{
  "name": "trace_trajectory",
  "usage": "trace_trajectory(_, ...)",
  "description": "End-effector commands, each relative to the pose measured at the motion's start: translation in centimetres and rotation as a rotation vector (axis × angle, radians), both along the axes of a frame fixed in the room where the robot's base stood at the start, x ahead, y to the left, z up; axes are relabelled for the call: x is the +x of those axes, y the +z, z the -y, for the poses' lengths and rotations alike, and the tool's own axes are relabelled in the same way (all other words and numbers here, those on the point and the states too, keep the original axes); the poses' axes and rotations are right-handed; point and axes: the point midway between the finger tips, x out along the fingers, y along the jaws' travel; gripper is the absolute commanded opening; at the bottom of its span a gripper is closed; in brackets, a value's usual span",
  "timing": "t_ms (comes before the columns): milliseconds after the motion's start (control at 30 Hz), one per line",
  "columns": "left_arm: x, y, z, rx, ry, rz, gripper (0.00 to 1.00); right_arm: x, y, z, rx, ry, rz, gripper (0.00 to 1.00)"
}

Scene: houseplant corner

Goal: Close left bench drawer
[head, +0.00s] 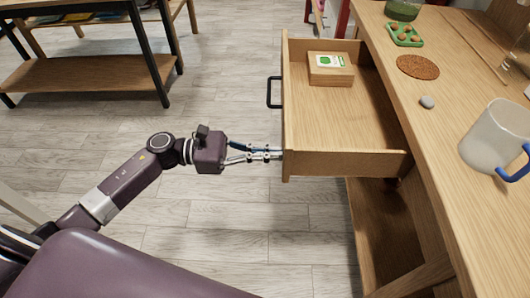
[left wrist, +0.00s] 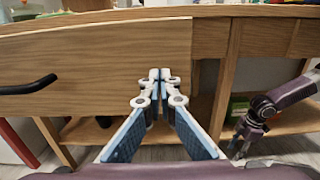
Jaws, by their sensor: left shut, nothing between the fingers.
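The bench drawer (head: 345,163) is pulled out from the wooden bench, its front facing left and its black handle (head: 272,92) on that front. In the left wrist view the drawer front (left wrist: 100,45) spans the upper left, with the handle (left wrist: 28,86) at far left. My left gripper (head: 278,154) is shut and empty, its tips at the near end of the drawer front, away from the handle; I cannot tell whether they touch. It also shows in the left wrist view (left wrist: 160,76). My right gripper (left wrist: 242,140) shows small at the right there; its jaws are unclear.
A small box with a green-and-white label (head: 330,68) lies in the drawer. On the bench top (head: 440,100) stand a mug (head: 493,135), a cork mat (head: 417,67), a stone (head: 427,102) and a green tray (head: 404,34). Open floor lies left of the drawer.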

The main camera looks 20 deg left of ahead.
Motion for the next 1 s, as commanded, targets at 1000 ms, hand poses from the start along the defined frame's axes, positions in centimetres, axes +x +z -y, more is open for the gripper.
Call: trace_trajectory(1000, 6.8, 0.0, 24.0, -0.002, -0.003, 0.003, 0.00, 5.7, 12.8, -0.6, 0.008, -0.014, 0.083, 0.40)
